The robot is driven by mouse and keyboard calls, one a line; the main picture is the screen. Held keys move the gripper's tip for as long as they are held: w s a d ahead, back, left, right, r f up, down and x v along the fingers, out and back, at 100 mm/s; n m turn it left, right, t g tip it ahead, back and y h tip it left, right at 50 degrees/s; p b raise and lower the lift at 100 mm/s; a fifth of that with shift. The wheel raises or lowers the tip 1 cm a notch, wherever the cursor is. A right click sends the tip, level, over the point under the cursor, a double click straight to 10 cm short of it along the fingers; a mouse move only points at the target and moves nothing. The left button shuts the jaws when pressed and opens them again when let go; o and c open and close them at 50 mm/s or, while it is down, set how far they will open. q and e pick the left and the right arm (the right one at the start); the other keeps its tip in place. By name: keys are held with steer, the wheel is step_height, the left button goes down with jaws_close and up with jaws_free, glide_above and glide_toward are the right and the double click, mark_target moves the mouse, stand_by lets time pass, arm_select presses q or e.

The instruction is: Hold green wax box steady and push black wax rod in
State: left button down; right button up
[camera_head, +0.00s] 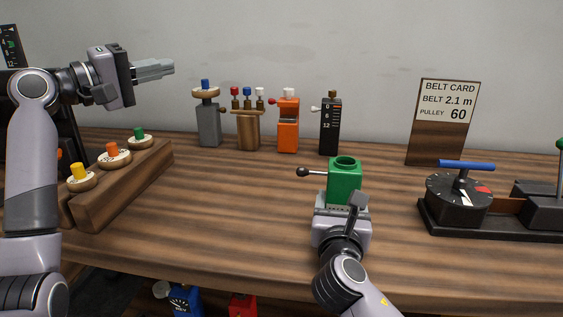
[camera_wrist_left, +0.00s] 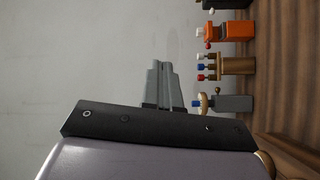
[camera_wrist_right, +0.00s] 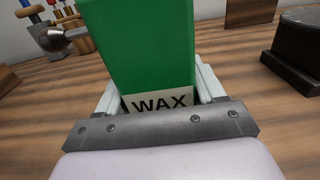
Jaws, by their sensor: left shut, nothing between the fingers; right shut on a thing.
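The green wax box (camera_head: 344,183) stands upright on the table in the head view, with a round opening on its top. A black rod with a ball knob (camera_head: 303,172) sticks out of its left side. My right gripper (camera_head: 343,203) is shut on the green box from the front. In the right wrist view the box (camera_wrist_right: 140,45) fills the space between the fingers, with a WAX label, and the knob (camera_wrist_right: 52,38) shows at its left. My left gripper (camera_head: 155,69) is shut and empty, raised at the upper left, far from the box. Its closed fingers also show in the left wrist view (camera_wrist_left: 163,85).
At the back stand a grey box (camera_head: 208,126), a wooden stand (camera_head: 248,132), an orange box (camera_head: 288,128) and a black box (camera_head: 330,128). A wooden rack (camera_head: 125,185) is at left. A belt card (camera_head: 441,120) and a dial device (camera_head: 458,200) are at right. The table's middle is clear.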

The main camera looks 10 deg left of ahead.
mark_target(305, 170)
steer(key=shift+f, duration=0.2)
arm_select(q)
steer(key=s+d+f+m+g+y, duration=0.3)
steer(key=d+f+m+g, duration=0.15)
steer(key=d, duration=0.25)
steer(key=s+d+f+m+g+y, duration=0.2)
steer(key=d+f+m+g, duration=0.25)
steer(key=d+g, duration=0.2)
steer(key=w+d+f, duration=0.3)
steer(key=d+f, duration=0.4)
steer(key=d, duration=0.2)
steer(key=shift+t, duration=0.3)
steer(key=shift+w+f, duration=0.1)
steer(key=shift+d, duration=1.8)
arm_select(e)
steer(key=shift+a, duration=0.1)
